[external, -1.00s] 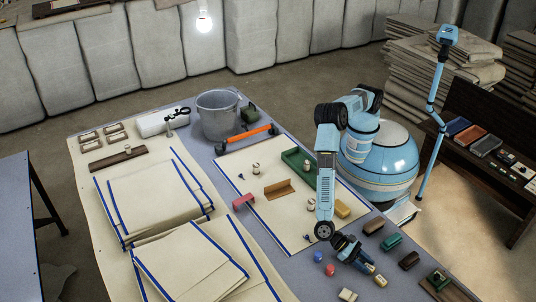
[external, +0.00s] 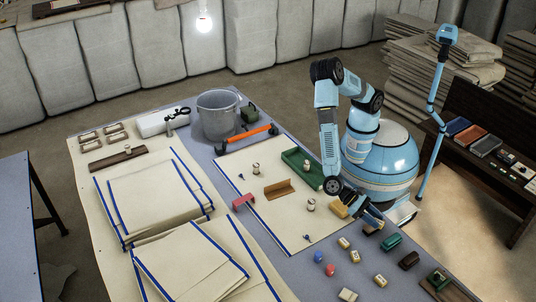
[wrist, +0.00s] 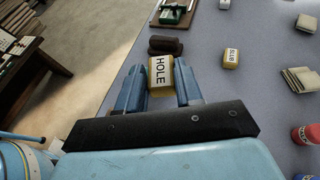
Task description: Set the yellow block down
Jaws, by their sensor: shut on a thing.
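The yellow block (wrist: 161,74) has a white top label reading HOLE. In the wrist view it sits between the two blue fingers of my gripper (wrist: 159,82), which is shut on it. The block appears upright with its label facing the camera. In the external view my gripper (external: 372,221) is low over the table's right side, near the robot base, and mostly hides the block. I cannot tell whether the block touches the table (wrist: 205,70).
A dark brown block (wrist: 166,45) lies just beyond the held block. A yellow block labelled SLIT (wrist: 231,58) and a red spool (wrist: 305,135) are to the right.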

